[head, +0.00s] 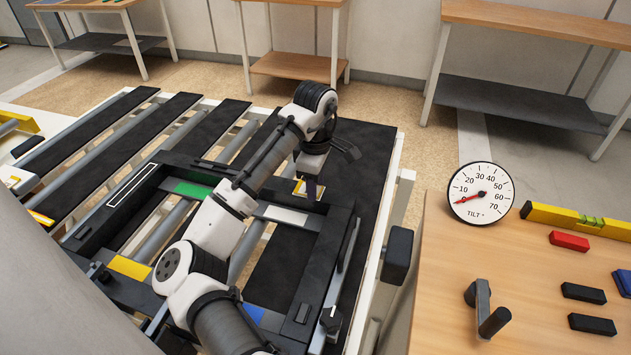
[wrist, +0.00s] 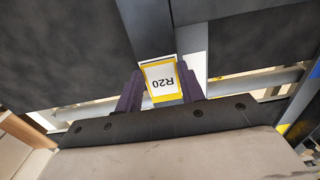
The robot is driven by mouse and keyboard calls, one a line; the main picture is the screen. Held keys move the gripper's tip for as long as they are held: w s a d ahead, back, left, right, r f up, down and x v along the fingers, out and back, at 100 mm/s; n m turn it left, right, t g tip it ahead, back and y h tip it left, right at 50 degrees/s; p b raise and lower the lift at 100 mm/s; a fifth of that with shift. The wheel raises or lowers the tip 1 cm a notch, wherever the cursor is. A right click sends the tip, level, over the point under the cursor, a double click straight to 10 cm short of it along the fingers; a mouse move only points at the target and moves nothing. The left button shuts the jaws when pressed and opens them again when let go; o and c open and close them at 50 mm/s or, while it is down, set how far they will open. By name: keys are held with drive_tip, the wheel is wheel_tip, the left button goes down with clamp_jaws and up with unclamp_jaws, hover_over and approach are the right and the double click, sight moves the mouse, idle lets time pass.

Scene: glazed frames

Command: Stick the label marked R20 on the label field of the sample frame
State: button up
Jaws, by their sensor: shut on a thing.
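My gripper (head: 311,190) is shut on the R20 label (wrist: 162,80), a white face with a yellow border. In the wrist view it sits between the two dark purple fingers, its lettering upside down. In the head view only a bit of its yellow edge shows. The sample frame (head: 336,225) is a black rectangular frame lying on the rollers. My gripper is over its far right part; I cannot tell the height. A white-outlined rectangle (head: 131,185) is on the frame's left bar. A plain pale patch (head: 282,215) is near my gripper. My arm hides the frame's middle.
Green (head: 192,190), yellow (head: 129,267) and blue (head: 250,313) patches show around the frame. A tilt dial (head: 481,193), its needle near the low end, stands on the wooden table (head: 440,265) at right. A yellow level (head: 575,217), red block (head: 568,241) and black blocks are there too.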

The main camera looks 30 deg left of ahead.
drive_tip(key=o, duration=0.9)
wheel_tip(320, 180, up, 14)
drive_tip(key=shift+f+b, duration=0.1)
drive_tip(key=shift+b, duration=0.3)
